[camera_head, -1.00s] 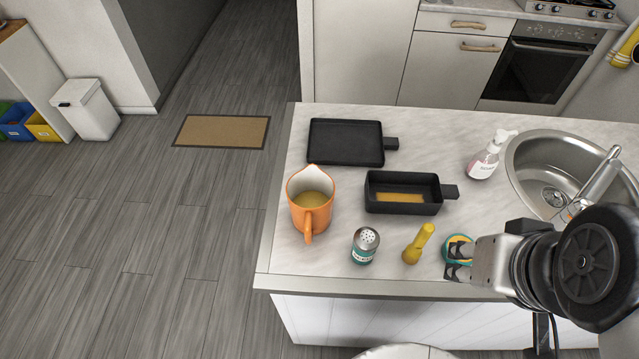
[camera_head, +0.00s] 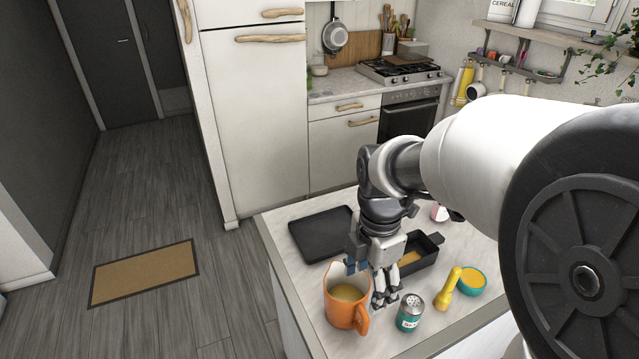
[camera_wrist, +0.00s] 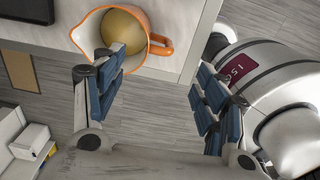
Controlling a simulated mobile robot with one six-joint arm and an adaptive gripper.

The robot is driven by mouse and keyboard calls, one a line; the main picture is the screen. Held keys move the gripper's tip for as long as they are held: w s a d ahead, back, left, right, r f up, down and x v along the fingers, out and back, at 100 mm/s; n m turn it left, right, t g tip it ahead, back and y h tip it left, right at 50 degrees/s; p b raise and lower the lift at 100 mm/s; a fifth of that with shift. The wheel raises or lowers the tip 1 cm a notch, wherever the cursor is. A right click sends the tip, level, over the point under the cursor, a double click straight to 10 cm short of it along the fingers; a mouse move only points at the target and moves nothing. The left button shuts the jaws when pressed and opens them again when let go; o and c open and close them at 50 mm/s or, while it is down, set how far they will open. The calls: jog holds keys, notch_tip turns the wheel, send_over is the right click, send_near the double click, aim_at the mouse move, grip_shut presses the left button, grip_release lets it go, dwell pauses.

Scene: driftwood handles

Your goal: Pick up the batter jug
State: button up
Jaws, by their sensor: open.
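The orange batter jug (camera_head: 347,298) stands upright on the pale counter near its left end, with yellow-brown batter inside and its handle toward the lower right. My gripper (camera_head: 374,286) is open and empty beside and above the jug's right side, fingers pointing down. In the wrist view the jug (camera_wrist: 125,32) shows at the top.
A black flat pan (camera_head: 322,234) lies behind the jug, and a black deep pan (camera_head: 428,250) with yellow content stands behind my gripper. A shaker (camera_head: 409,313), a yellow tool (camera_head: 447,290) and a teal bowl (camera_head: 472,283) stand to the jug's right.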

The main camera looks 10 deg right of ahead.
aim_at(360, 328)
notch_tip(360, 328, down, 17)
jog(key=b, duration=0.6)
jog(key=shift+a+r, duration=0.15)
jog(key=shift+r, duration=0.1)
jog(key=shift+c, duration=0.6)
jog(key=shift+s, duration=0.1)
grip_shut()
